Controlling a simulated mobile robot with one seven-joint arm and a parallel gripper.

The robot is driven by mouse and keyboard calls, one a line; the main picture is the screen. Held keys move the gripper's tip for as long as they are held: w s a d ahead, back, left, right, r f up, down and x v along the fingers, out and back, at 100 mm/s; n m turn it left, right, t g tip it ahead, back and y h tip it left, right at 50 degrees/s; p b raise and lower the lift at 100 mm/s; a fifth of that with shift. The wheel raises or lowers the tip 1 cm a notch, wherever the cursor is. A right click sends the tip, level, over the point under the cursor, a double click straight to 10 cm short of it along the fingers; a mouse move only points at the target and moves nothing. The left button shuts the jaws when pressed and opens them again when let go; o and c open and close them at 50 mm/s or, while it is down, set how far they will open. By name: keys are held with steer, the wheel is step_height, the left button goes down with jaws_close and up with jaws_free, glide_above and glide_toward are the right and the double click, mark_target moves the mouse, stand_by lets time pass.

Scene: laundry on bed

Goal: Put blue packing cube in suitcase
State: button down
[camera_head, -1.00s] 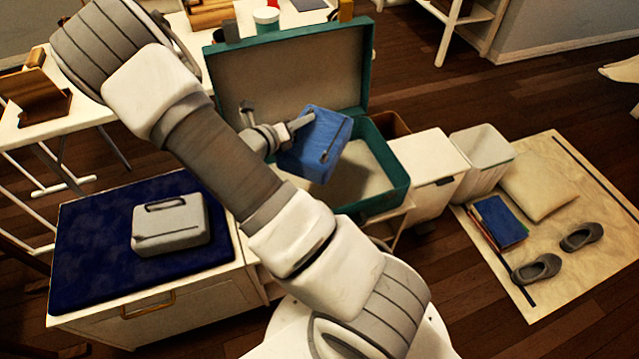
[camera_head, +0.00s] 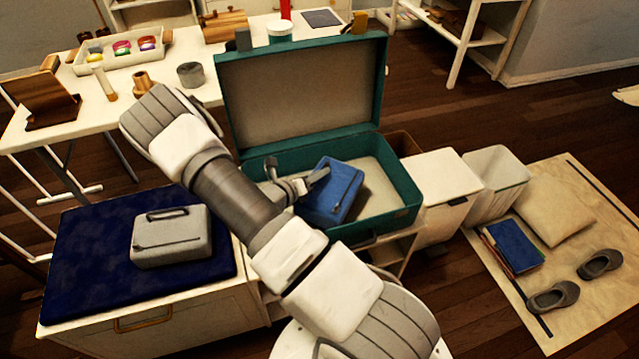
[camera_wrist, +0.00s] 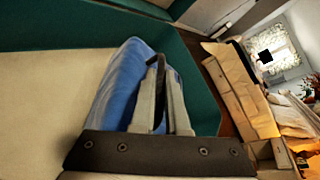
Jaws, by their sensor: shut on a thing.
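The blue packing cube (camera_head: 334,194) is tilted inside the outline of the open teal suitcase (camera_head: 398,186), towards its front left. My gripper (camera_head: 318,178) is shut on the cube at its upper left edge. In the wrist view my gripper's fingers (camera_wrist: 160,92) close on the cube's dark handle, with the blue cube (camera_wrist: 118,90) behind them. The suitcase's pale floor (camera_wrist: 50,95) and teal wall (camera_wrist: 195,75) show around it. The suitcase lid stands up at the back. I cannot tell whether the cube touches the suitcase floor.
A grey packing cube (camera_head: 172,236) lies on a dark blue mat (camera_head: 85,280) at the left. A white bin (camera_head: 498,180) and white cabinet (camera_head: 440,180) stand right of the suitcase. The right part of the suitcase floor is clear. A table with trays stands behind.

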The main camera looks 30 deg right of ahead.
mark_target(317, 183)
step_height(317, 183, down, 3)
steer(key=shift+f+b, duration=0.15)
steer(key=shift+b, duration=0.25)
steer(key=c, duration=0.9)
jaws_free()
steer(key=p+v, duration=0.3)
steer(key=v, duration=0.9)
steer(key=s+a+r+m+g+y, duration=0.1)
steer(key=s+r+m+g+y, duration=0.15)
steer(key=r+m, duration=0.65)
steer(key=s+r+m+g+y, duration=0.2)
steer(key=s+r+m+y, duration=0.15)
steer(key=r+m, duration=0.5)
steer(key=s+a+r+m+t+y, duration=0.2)
steer(key=s+a+r+m, duration=0.1)
steer(key=r, duration=0.3)
steer(key=s+a+r+m+t+y, duration=0.2)
steer(key=s+a+r+m+y, duration=0.1)
steer(key=s+r+m, duration=0.2)
steer(key=s+a+r+m+t+y, duration=0.2)
steer(key=s+a+r+m+y, duration=0.1)
steer(key=r, duration=0.4)
steer(key=shift+s+a+r+m, duration=0.15)
steer(key=shift+s+m, duration=0.4)
steer(key=shift+s, duration=0.4)
